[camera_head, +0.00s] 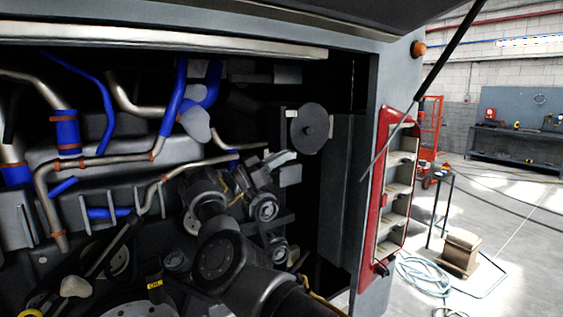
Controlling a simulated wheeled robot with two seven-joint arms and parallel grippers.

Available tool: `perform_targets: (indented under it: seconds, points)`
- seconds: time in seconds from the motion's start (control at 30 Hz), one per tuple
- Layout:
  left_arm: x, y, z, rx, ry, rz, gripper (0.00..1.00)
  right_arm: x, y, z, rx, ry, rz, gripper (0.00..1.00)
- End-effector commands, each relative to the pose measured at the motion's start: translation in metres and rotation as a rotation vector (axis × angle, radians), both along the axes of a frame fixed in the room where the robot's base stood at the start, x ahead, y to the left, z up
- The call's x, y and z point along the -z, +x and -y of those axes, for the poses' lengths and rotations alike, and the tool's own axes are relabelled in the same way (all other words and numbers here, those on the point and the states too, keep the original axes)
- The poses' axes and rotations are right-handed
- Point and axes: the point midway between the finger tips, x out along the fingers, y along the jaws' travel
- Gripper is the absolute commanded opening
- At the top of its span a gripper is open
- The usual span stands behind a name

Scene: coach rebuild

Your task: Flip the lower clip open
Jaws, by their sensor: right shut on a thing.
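My right arm rises from the bottom centre into the open engine bay, and its right gripper (266,167) is small and dark against the engine. Its jaws are shut at a light grey lever-like piece (284,157), which looks like the lower clip. The clip sits below and left of a dark round disc (311,128). A small pale fitting (292,115) shows at the disc's upper left. The fingertips partly hide the contact, and the clip's exact angle is hard to tell. My left gripper is not in view.
Blue hoses (106,95) and metal pipes (108,158) crowd the bay on the left. A strut (440,62) slants above.

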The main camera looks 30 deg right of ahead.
Motion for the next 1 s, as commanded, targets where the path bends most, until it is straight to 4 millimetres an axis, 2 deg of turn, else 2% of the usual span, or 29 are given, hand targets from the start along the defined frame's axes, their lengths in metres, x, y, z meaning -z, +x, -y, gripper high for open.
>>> perform_targets:
  seconds: [0.57,0.6,0.73,1.0]
  points:
    - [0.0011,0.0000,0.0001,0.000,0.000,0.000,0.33,-0.0033,0.0003,-0.0003,0.017,-0.004,0.005,0.00]
    - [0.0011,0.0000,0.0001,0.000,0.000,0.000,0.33,-0.0034,0.0002,-0.0002,0.017,-0.004,0.005,0.15]
    - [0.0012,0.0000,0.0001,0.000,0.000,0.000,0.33,-0.0025,0.0003,-0.0002,0.016,-0.003,0.004,0.32]
    - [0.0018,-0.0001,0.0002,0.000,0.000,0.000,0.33,-0.0008,0.0006,-0.0006,0.016,-0.001,0.002,0.33]
